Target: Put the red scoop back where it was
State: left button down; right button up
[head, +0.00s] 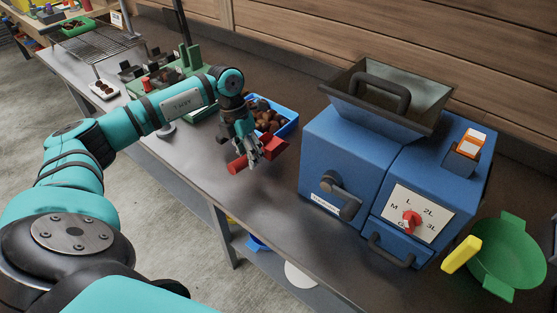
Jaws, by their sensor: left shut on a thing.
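The red scoop (238,164) is in my left gripper (254,158), whose fingers are shut on it. The scoop's red parts show on both sides of the fingers, and its middle is hidden by them. The gripper points down over the grey worktop, in front of a blue crate (291,128) of brown chestnuts. I cannot tell whether the scoop touches the worktop. My right gripper is not in view.
A blue machine (341,152) with a dark hopper (431,106) stands right of the gripper. A green tray (188,66) and a wire rack (92,46) are behind my left arm. The worktop's front edge is near.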

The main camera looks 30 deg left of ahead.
pick_arm(q)
jog(key=w+d, duration=0.4)
jog(key=shift+f, duration=0.35)
jog(key=shift+w+d+b, duration=0.35)
jog(key=shift+w+d, duration=0.2)
jog(key=shift+d, duration=0.15)
jog(key=b+x, duration=0.1)
jog(key=x, duration=0.1)
jog(key=b+x, duration=0.1)
jog(key=b, duration=0.1)
jog(key=shift+a+f, duration=0.4)
jog(key=shift+f, duration=0.05)
jog(key=shift+r, duration=0.1)
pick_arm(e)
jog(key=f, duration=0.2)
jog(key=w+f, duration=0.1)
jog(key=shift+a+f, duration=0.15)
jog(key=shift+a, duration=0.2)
pick_arm(q)
jog(key=shift+s, duration=0.1)
jog(key=c, duration=1)
grip_release()
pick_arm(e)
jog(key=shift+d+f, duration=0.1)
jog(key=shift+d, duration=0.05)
